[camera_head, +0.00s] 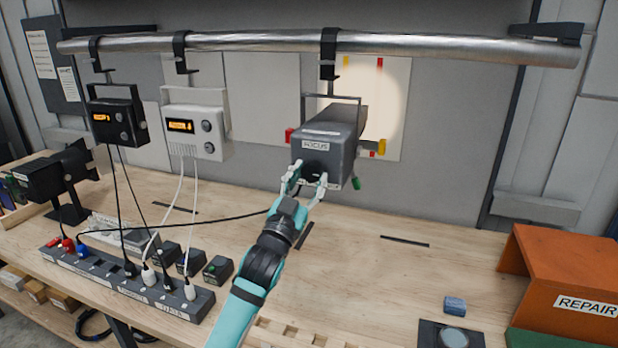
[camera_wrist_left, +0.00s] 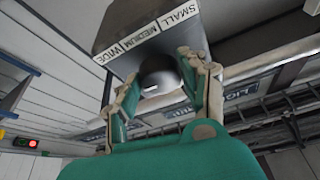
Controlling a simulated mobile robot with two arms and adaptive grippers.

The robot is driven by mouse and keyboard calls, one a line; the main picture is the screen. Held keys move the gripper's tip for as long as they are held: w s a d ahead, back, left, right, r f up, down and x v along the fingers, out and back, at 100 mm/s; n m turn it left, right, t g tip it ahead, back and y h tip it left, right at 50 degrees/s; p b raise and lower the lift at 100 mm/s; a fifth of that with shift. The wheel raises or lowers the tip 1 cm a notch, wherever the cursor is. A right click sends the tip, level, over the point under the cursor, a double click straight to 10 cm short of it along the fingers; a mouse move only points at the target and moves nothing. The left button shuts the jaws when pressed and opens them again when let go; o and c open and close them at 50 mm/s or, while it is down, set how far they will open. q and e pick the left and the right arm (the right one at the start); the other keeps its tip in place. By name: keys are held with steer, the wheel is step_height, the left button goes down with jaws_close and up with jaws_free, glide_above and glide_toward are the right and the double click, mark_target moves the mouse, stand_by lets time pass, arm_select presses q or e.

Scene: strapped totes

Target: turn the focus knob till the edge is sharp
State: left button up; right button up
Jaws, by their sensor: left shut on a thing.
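A dark grey spotlight (camera_head: 345,130) hangs from the pipe, with a FOCUS label on its near face. A warm round patch of light (camera_head: 394,88) lies on the pale wall panel behind it; the lamp hides part of it, and its visible right edge looks slightly soft. My left gripper (camera_head: 305,178) is at the near face, just below the label. In the left wrist view, its fingers (camera_wrist_left: 160,85) are shut around a dark round focus knob (camera_wrist_left: 158,76) with a white mark. A strip reading SMALL, MEDIUM, WIDE (camera_wrist_left: 146,32) is beside the knob. My right gripper is out of view.
A black lamp (camera_head: 115,122) and a white one (camera_head: 197,128) hang to the left. A power strip (camera_head: 128,282) with plugs and cables lies on the bench at left. An orange REPAIR bin (camera_head: 560,265) stands at right. The bench middle is mostly clear.

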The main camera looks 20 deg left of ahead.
arm_select(q)
steer(key=shift+a+m+h, duration=0.1)
steer(key=shift+m+h, duration=0.4)
steer(key=shift+m, duration=0.7)
steer(key=o, duration=1.2)
steer(key=v, duration=1.2)
steer(key=shift+s+r, duration=0.1)
steer(key=shift+r, duration=0.1)
